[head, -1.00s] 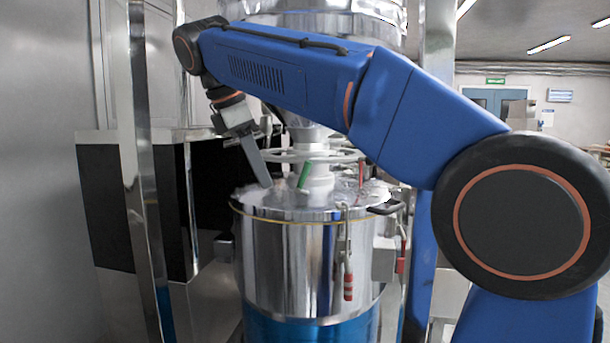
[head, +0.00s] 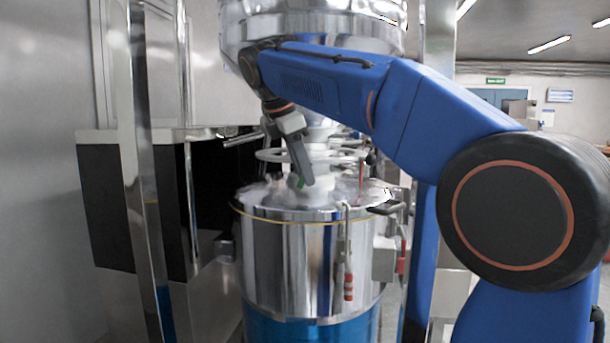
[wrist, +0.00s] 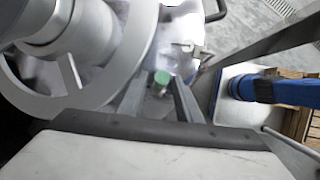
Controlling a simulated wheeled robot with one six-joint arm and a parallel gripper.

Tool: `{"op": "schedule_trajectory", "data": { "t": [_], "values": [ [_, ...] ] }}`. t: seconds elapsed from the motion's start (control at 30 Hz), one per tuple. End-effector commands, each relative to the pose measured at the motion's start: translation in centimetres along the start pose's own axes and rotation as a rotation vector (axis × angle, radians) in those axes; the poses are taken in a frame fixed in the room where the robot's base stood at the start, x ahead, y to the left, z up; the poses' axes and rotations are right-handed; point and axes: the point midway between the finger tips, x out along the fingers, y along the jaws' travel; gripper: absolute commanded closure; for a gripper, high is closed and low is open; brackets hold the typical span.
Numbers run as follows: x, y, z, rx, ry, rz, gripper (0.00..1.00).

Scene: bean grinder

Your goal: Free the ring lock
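A pale grey ring (head: 275,155) circles the metal spout (head: 318,160) above the drum lid; the ring also fills the left of the wrist view (wrist: 135,75). A small green-tipped piece (wrist: 162,78) stands beside the ring, and a bit of its green shows in the head view (head: 300,183). My gripper (wrist: 160,97) points at this piece with its two fingers apart. The green tip appears between the finger ends, with no clear contact. In the head view my gripper (head: 306,183) hides most of the piece. I cannot tell which part is the lock itself.
The shiny drum (head: 290,265) has a lid clamp with a red handle (head: 348,285) and a black handle (head: 385,208). A metal post (head: 145,180) stands at left. The hopper (head: 315,30) hangs above. Pale haze lies over the lid.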

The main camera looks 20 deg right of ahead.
Motion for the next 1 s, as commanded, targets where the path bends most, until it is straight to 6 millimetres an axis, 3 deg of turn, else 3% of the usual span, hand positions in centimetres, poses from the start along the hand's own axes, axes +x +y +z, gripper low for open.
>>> {"op": "schedule_trajectory", "data": {
  "t": [0.17,0.47,0.6,1.0],
  "values": [
    [1.2,0.0,0.0,0.001,0.0,0.0,0.69],
    [1.3,0.0,0.0,0.001,0.0,0.001,0.69],
    [1.3,0.0,0.0,0.001,0.0,0.001,1.0],
    [1.6,-0.1,0.6,0.009,0.019,0.01,1.0]
  ]
}}
